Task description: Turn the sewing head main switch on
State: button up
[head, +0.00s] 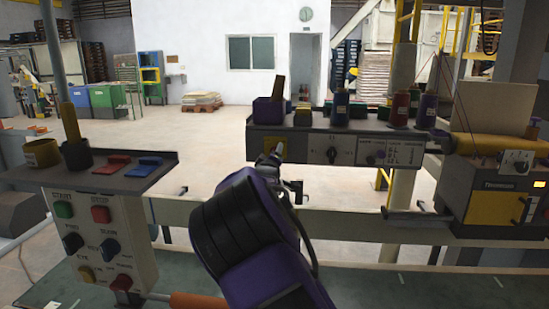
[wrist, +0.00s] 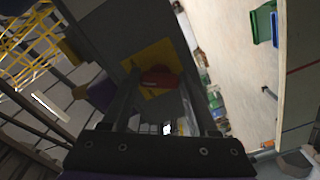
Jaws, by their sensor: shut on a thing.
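The sewing head main switch (wrist: 160,80) shows in the wrist view as a red rotary handle on a yellow plate (wrist: 150,58), on a dark panel. My gripper (wrist: 159,88) has one finger at each end of the red handle and is shut on it. The handle lies nearly level across the wrist picture. In the head view my gripper (head: 279,154) is at the left part of the grey control box (head: 312,146) below the thread spools. I cannot read the switch's on or off marks.
A second panel (head: 100,235) with several buttons and knobs stands at the left. Right of my gripper the grey box has a black knob (head: 332,154) and small switches. A machine with a yellow door (head: 490,207) stands far right. A pale rail (head: 350,222) runs below.

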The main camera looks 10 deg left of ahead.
jog(key=shift+f+m, duration=0.1)
jog(key=shift+m, duration=1)
jog(key=o, duration=1.4)
jog(key=shift+s, duration=0.1)
jog(key=s, duration=1.7)
jog(key=shift+s+a, duration=0.15)
jog(key=shift+a, duration=0.2)
